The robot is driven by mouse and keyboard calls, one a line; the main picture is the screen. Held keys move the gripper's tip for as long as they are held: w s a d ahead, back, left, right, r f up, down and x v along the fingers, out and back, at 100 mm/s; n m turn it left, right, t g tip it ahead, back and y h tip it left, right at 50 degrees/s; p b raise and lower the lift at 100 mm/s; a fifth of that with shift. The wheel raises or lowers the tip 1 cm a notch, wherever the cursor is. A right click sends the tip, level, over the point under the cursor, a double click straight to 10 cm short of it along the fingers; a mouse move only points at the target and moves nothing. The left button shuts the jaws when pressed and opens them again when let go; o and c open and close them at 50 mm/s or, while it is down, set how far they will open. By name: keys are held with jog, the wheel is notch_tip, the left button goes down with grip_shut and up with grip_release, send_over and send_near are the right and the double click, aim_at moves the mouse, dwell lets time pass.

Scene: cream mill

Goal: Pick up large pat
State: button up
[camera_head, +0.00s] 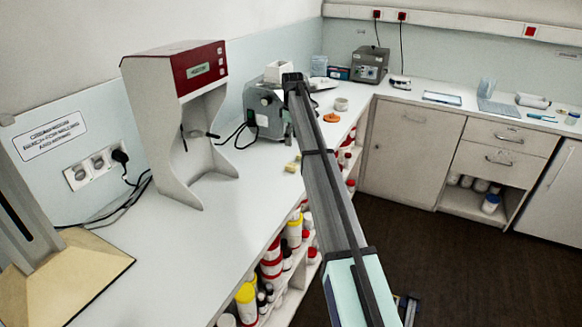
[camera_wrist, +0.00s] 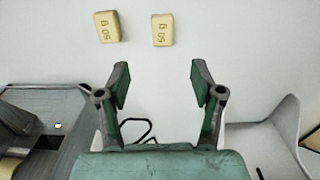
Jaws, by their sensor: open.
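Two yellow pats lie flat on the white counter in the wrist view, a left pat (camera_wrist: 107,27) and a right pat (camera_wrist: 162,30). Both carry a "50 g" mark, upside down in this view, and look much alike in size; I cannot tell which is the large one. In the head view, small yellow pieces (camera_head: 291,167) lie on the counter beside my arm. My gripper (camera_wrist: 160,80) is open and empty, its fingers spread below the pats in the picture and apart from them. The head view does not show its fingers clearly.
A white-and-red dispenser (camera_head: 182,105) stands left of the pats, and a grey machine (camera_head: 262,112) stands behind them. An orange object (camera_head: 331,117) and a small white cup (camera_head: 341,104) are farther back. Shelves of jars (camera_head: 272,262) are under the counter.

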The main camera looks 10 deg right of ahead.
jog(key=p, duration=0.2)
send_over(292, 165)
jog(key=f, duration=0.7)
jog(key=shift+w, duration=0.2)
jog(key=shift+s+f+p, duration=0.1)
jog(key=shift+f+p, duration=1.2)
jog(key=shift+f, duration=1.4)
jog(key=c, duration=1.2)
